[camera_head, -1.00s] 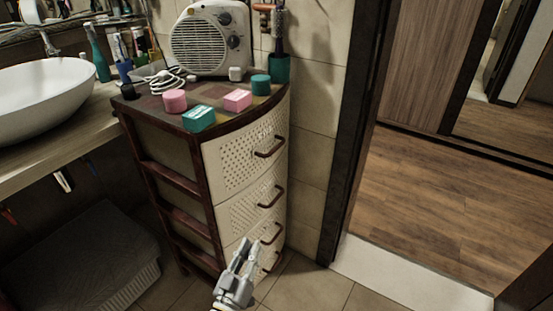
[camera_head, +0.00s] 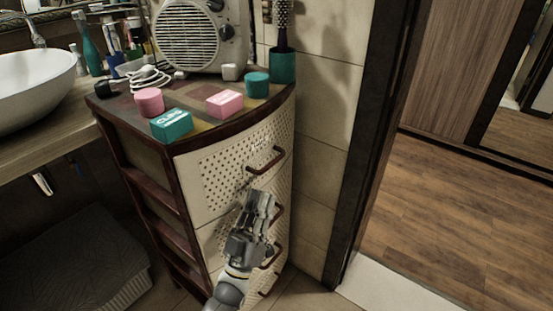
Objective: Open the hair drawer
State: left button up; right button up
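A cabinet (camera_head: 185,163) with a dark wood frame and pale perforated drawer fronts stands in the middle of the head view. The top drawer (camera_head: 215,180) is shut and has a dark red bar handle (camera_head: 265,161). Faint marks above this handle are too small to read, so I cannot tell which drawer is the hair one. A second handle (camera_head: 279,214) and a third (camera_head: 272,256) show lower down. My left gripper (camera_head: 263,197) is in front of the drawers, below the top handle and left of the second one. Its finger opening is unclear. My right gripper is not in view.
On the cabinet top stand a fan heater (camera_head: 190,36), pink and teal blocks (camera_head: 171,125) and a brush in a teal holder (camera_head: 282,66). A sink (camera_head: 35,90) is at the left. A dark door frame (camera_head: 375,130) rises at the right, with open wood floor beyond.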

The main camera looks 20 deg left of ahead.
aim_at(272, 166)
pick_arm(q)
jog(key=x, duration=0.9)
jog(key=shift+w+r, duration=0.1)
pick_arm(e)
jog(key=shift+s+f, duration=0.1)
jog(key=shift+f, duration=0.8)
pick_arm(q)
grip_shut()
